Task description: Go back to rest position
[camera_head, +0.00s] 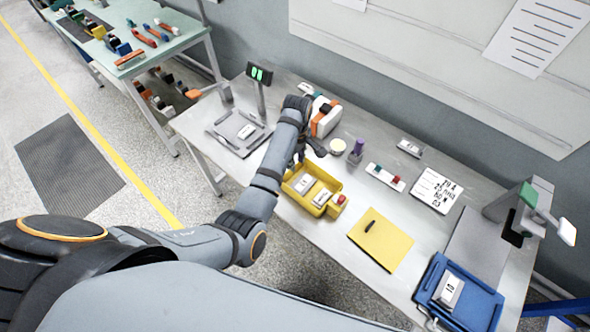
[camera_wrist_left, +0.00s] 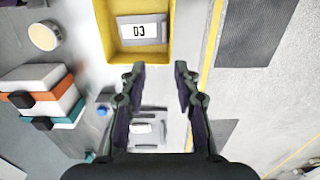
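My left gripper (camera_head: 312,152) is above the workbench, just behind the yellow bin in the head view. In the left wrist view its two fingers (camera_wrist_left: 160,75) are apart with nothing between them, so it is open and empty. The yellow bin (camera_head: 334,208) holds white breaker blocks (camera_head: 304,184); one marked 03 (camera_wrist_left: 139,30) shows in the left wrist view beyond the fingertips. The test fixture (camera_head: 222,142) with a white block (camera_head: 246,131) lies left of my arm. My right gripper is not in view.
The bench also holds an orange-and-white device (camera_head: 325,117), a purple-topped item (camera_head: 357,147), a switch strip (camera_head: 385,177), a yellow sheet (camera_head: 390,245), a label card (camera_head: 436,190) and a blue tray (camera_head: 487,297). A side table (camera_head: 170,45) with tools stands at upper left.

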